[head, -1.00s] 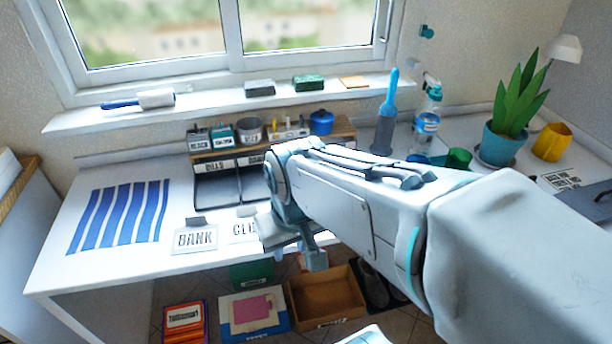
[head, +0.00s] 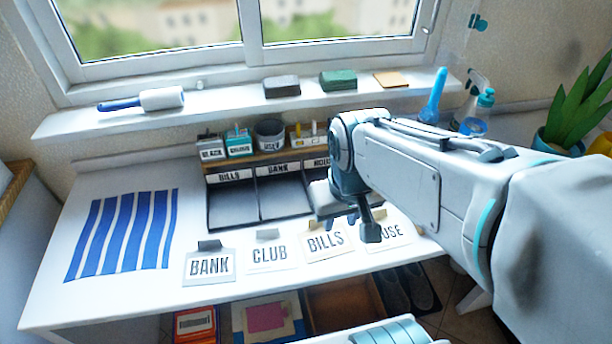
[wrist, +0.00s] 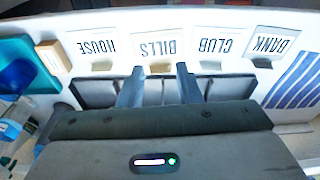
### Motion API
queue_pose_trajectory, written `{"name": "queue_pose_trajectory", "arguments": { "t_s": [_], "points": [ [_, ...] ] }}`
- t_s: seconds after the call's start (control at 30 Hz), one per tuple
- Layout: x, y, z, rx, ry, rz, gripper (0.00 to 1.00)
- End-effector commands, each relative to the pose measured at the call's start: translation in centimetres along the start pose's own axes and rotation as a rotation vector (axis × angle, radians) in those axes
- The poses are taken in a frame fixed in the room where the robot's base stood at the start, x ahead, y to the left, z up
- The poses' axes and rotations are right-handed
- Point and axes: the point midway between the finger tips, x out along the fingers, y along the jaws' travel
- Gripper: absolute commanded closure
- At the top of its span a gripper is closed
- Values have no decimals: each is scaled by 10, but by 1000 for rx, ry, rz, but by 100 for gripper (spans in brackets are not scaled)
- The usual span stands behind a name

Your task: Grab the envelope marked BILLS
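The envelope marked BILLS (head: 326,241) lies on the white desk, between the CLUB envelope (head: 269,254) and the HOUSE envelope (head: 388,233). The BANK envelope (head: 209,265) lies at the left end of the row. My gripper (head: 358,222) hangs above the desk near BILLS and HOUSE, covering part of HOUSE. In the wrist view the lettering is upside down. There the BILLS envelope (wrist: 160,45) and its small tab lie ahead of my gripper (wrist: 160,74), roughly centred between the fingertips. The fingers are apart with nothing held between them.
A dark sorter (head: 231,205) with slots labelled BILLS, BANK and HOUSE stands behind the envelopes. Small containers stand on the wooden shelf above it. A blue-striped cloth (head: 123,232) lies at left. A spray bottle (head: 478,112) stands at right. An open box (head: 343,302) is below the desk.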

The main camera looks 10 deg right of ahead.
Motion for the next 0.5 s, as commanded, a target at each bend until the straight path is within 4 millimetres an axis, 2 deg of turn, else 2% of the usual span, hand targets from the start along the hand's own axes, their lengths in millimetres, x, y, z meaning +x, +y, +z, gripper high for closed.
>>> {"name": "queue_pose_trajectory", "arguments": {
  "t_s": [0.17,0.27,0.5],
  "points": [
    [3,-6,-28,-277,-103,42,69],
    [9,-11,-49,-505,-188,63,69],
    [36,-32,-100,-1052,-398,61,69]
  ]
}}
